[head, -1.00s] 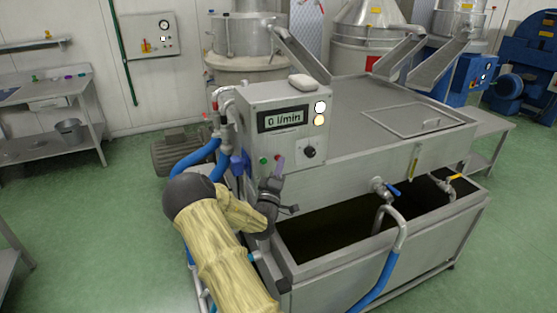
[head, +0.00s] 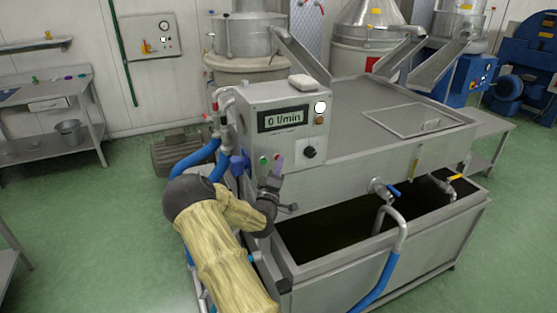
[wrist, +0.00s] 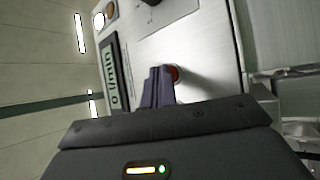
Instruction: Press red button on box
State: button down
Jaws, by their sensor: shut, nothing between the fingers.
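The grey control box (head: 287,97) stands at the front left end of the steel machine, and its panel shows a "0 l/min" display (head: 283,118). In the wrist view the red button (wrist: 174,73) is on the panel, partly hidden behind my fingertips. My gripper (head: 279,161) is shut and empty, its dark purplish fingers at the lower panel. In the wrist view the fingertips (wrist: 160,71) overlap the button's left side. I cannot tell whether they touch it. A green button (head: 264,161) sits left of the fingers in the head view.
A black knob (head: 309,153) is right of the fingers. A white lamp (head: 320,107) is lit above a dull amber one (head: 319,120). A pale object (head: 302,82) lies on the box. An open steel trough (head: 440,235) stands in front, and blue hoses (head: 193,160) run at the left.

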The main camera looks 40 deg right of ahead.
jog(key=shift+s+a, duration=0.2)
jog(key=shift+s, duration=0.55)
jog(key=s, duration=0.2)
jog(key=s+a+b, duration=0.1)
jog(key=s, duration=0.1)
jog(key=shift+s+a, duration=0.1)
jog(key=shift+s, duration=0.3)
jog(key=shift+f, duration=0.1)
dwell(0.8)
